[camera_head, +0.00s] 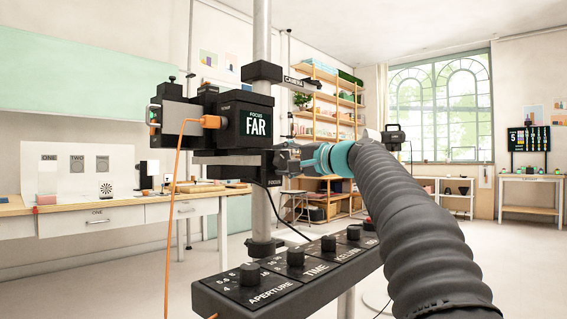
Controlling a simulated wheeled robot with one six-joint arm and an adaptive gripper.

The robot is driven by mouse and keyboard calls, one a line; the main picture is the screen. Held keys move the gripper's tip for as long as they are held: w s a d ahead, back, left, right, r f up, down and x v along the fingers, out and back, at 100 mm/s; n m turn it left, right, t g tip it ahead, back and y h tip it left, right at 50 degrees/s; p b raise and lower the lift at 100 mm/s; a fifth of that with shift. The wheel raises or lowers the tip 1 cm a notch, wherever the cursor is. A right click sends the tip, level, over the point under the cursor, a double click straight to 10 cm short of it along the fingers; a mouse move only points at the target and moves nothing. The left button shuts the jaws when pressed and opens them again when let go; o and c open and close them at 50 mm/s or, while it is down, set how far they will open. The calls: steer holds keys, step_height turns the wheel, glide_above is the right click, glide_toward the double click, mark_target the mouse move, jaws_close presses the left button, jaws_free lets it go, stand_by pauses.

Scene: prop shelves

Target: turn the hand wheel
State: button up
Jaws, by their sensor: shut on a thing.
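My gripper (284,159) is in the middle of the view, at the right side of the metal column (262,210). It is shut on the hand wheel, a dark part (266,168) at the column below the camera unit. The wheel is small here and mostly hidden by my gripper, so its rim and angle cannot be made out. The black camera unit (200,125) sits on the column, left of my gripper, with a small screen (257,123) reading "FOCUS FAR".
A dark control panel (285,275) with several knobs stands below my gripper, close in front. An orange cable (175,200) hangs from the camera unit. A bench (100,220) stands at left, shelves (330,110) behind, and another table (530,195) at right.

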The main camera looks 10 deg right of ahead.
stand_by(0.3)
steer(key=o, duration=1.2)
steer(key=shift+c, duration=0.2)
steer(key=v, duration=1.2)
steer(key=shift+a, duration=0.15)
